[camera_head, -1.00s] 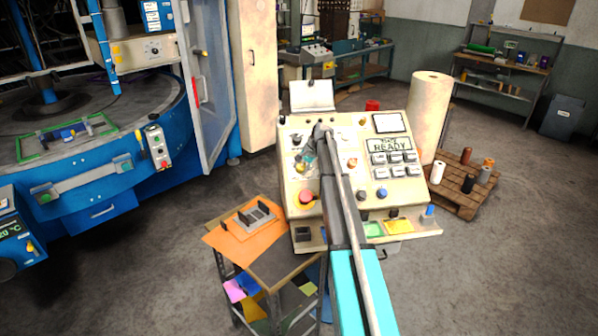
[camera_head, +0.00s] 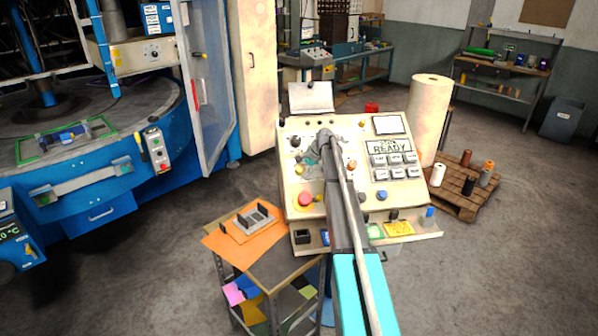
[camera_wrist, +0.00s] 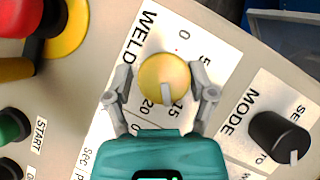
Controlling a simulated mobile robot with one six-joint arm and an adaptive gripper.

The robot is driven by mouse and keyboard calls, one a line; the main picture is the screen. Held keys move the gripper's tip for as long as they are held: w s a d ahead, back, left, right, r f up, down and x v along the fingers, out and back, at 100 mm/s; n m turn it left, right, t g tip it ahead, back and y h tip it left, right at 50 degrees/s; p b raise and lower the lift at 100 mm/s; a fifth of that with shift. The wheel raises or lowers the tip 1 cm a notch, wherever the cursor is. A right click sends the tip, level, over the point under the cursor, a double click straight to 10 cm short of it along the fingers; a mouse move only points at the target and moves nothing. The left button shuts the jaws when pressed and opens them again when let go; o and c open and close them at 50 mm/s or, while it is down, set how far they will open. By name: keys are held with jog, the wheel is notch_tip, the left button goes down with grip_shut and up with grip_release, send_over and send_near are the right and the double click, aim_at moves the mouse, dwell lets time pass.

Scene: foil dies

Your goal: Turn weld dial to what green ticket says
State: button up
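The mark points down, between 15 and 20 and nearer 15. My gripper (camera_wrist: 162,78) has one finger on each side of the dial, with what looks like a slim gap; contact is not clear. The right finger covers part of the scale past 5. In the head view my gripper (camera_head: 316,153) is at the panel face and hides the dial. The green ticket (camera_head: 375,231) lies on the panel's front ledge; its writing is too small to read.
The cream control panel (camera_head: 408,195) has a READY display and several buttons. A black MODE knob (camera_wrist: 280,136) is right of the dial, and a red button (camera_wrist: 25,15) on yellow is at upper left. A yellow ticket (camera_head: 399,228) lies beside the green one.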

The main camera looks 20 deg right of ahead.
jog(key=shift+o, duration=0.3)
jog(key=shift+a, duration=0.2)
jog(key=shift+s+a, duration=0.1)
jog(key=shift+a, duration=0.1)
jog(key=s+a+f+n+g+h, duration=0.25)
jog(key=s+a+n, duration=0.35)
jog(key=s+a, duration=1.15)
jog(key=s+a+f+n+g+h+b, duration=0.1)
jog(key=s+a+n, duration=0.2)
jog(key=s, duration=0.9)
jog(key=s+a+f+n+g+h, duration=0.1)
jog(key=s+a+n, duration=0.3)
jog(key=s+a, duration=0.3)
jog(key=s, duration=0.5)
jog(key=shift+b, duration=0.35)
jog(key=shift+h, duration=0.25)
